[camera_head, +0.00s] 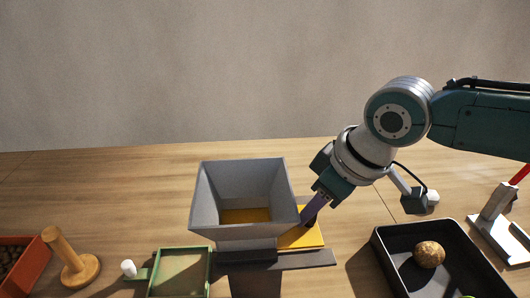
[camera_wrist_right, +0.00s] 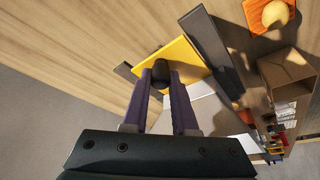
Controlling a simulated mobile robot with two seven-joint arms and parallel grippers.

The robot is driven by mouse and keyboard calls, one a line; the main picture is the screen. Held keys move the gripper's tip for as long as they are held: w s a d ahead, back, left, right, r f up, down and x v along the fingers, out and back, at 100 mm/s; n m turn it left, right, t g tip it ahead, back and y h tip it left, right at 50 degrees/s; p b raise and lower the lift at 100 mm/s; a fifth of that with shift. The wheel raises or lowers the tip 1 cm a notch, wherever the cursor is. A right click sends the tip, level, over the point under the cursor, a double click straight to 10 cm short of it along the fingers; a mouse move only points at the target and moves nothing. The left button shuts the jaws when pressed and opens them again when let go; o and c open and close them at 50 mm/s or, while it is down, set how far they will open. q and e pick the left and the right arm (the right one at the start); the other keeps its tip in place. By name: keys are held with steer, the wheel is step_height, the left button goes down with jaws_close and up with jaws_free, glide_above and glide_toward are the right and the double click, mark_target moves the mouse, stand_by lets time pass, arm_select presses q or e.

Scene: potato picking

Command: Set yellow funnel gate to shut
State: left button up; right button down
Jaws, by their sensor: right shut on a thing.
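The grey funnel (camera_head: 228,232) stands upright on the table, with yellow showing at the bottom of its opening. The yellow gate (camera_head: 308,239) sticks out from the funnel's right side as a flat plate; it also shows in the wrist view (camera_wrist_right: 190,60). My right gripper (camera_head: 309,217) is over the plate's outer part, its purple fingers pointing down. In the wrist view, the fingers are shut on the gate's dark knob (camera_wrist_right: 161,72). My left gripper is not in view.
A green tray (camera_head: 181,250) with a white knob (camera_head: 128,268) lies left of the funnel. A wooden peg stand (camera_head: 66,252) and a red bin (camera_head: 31,254) are at far left. A black tray (camera_head: 392,233) holding a potato (camera_head: 429,254) is at right.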

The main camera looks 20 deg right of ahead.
steer(key=shift+a, duration=0.15)
steer(key=c, duration=0.7)
jaws_free()
steer(key=p+v, duration=0.1)
steer(key=v, duration=0.9)
